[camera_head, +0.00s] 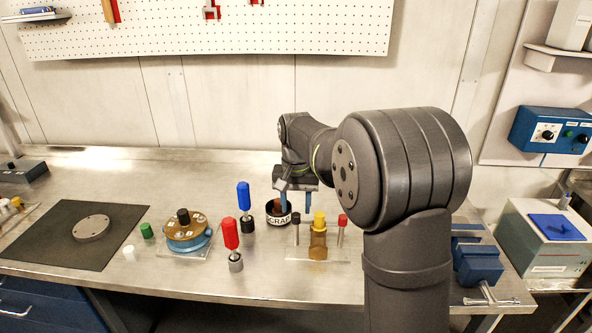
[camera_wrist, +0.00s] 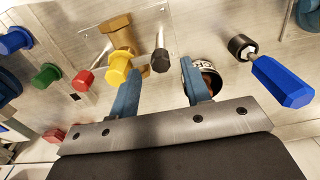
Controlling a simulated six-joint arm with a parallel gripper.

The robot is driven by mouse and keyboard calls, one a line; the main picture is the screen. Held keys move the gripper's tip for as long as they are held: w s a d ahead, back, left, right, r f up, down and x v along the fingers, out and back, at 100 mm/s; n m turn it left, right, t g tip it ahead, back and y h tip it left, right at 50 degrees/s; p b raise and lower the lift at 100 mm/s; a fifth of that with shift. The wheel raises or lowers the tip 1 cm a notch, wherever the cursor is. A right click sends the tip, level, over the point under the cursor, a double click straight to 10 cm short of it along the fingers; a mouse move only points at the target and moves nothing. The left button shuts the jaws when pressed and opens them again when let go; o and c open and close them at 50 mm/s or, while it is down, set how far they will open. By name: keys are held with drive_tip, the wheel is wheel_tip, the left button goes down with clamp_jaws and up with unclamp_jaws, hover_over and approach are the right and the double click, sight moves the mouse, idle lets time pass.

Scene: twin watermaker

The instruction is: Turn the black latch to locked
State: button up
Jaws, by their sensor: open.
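A black-capped post (camera_head: 295,219), which looks like the black latch, stands at the left end of a clear plate (camera_head: 325,256). Beside it on the plate are a brass fitting with a yellow knob (camera_head: 319,219) and a red-capped post (camera_head: 342,220). In the wrist view the black cap (camera_wrist: 160,61) shows between and beyond my fingertips, with the yellow knob (camera_wrist: 119,68) by the left finger. My gripper (camera_head: 295,203) is open and empty, pointing down behind the black post in the head view; it also shows in the wrist view (camera_wrist: 161,80). I see no contact with the post. Lock markings are not readable.
A black SCRAP cup (camera_head: 270,207) stands close by my gripper. A blue-handled tool (camera_head: 244,196) and a red-handled tool (camera_head: 231,234) stand upright to the left. Further left is a round brass-and-blue fixture (camera_head: 186,232). A blue vise (camera_head: 478,262) is at the right.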

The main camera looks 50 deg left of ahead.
sight(297, 214)
wheel_tip(297, 214, up, 14)
idle(0.3)
idle(0.5)
wheel_tip(297, 214, down, 17)
drive_tip(key=shift+f, duration=0.2)
idle(0.4)
drive_tip(key=shift+r, duration=0.15)
drive_tip(key=shift+f, duration=0.2)
drive_tip(key=n, duration=0.4)
drive_tip(key=shift+r, duration=0.1)
drive_tip(key=n, duration=0.4)
drive_tip(key=shift+w+n, duration=0.1)
drive_tip(key=shift+n, duration=0.2)
drive_tip(key=n, duration=0.4)
drive_tip(key=shift+w+n, duration=0.1)
drive_tip(key=shift+n, duration=2.2)
